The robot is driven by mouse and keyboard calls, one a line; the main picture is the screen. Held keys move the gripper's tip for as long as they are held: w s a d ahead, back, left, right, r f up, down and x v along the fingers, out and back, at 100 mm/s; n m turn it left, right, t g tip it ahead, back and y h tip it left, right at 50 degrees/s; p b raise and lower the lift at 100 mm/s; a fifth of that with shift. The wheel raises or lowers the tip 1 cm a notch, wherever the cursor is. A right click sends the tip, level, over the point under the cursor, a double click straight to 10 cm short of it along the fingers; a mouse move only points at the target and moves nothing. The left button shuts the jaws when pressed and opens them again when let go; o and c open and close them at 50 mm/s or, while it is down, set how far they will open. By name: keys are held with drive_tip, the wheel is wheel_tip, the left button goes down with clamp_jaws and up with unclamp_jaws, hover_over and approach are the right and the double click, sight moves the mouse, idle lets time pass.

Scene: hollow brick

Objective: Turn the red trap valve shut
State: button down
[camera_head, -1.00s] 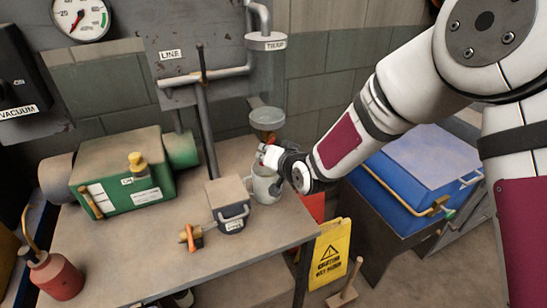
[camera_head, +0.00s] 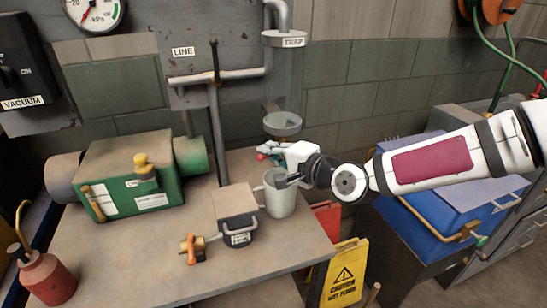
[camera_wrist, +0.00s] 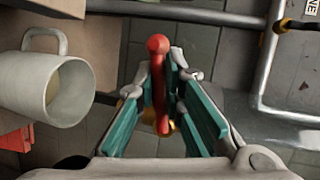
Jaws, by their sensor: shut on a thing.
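The red trap valve shows in the wrist view as a red lever (camera_wrist: 159,85) with a round knob, running up the picture from a bit of brass. My gripper (camera_wrist: 166,75) has its teal-padded fingers on both sides of this lever and is shut on it. In the head view my gripper (camera_head: 272,152) is behind and above the white mug, below the clear trap cylinder (camera_head: 284,85) labelled TRAP. Only a small bit of red shows there; my fingers and wrist hide most of the valve.
The white mug (camera_head: 279,198) stands close below my wrist; it also shows at left in the wrist view (camera_wrist: 45,85). A grey block (camera_head: 236,215), a brass valve with an orange handle (camera_head: 193,247) and a green pump (camera_head: 130,175) share the bench. Grey pipes (camera_head: 215,75) run behind.

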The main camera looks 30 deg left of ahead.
drive_tip(key=shift+s+a+r+m+y, duration=0.1)
drive_tip(key=shift+s+r+m+y, duration=0.1)
drive_tip(key=shift+r+m+y, duration=0.3)
idle(0.3)
drive_tip(key=c, duration=1.7)
unclamp_jaws()
drive_tip(key=shift+w, duration=0.15)
drive_tip(key=shift+f, duration=0.1)
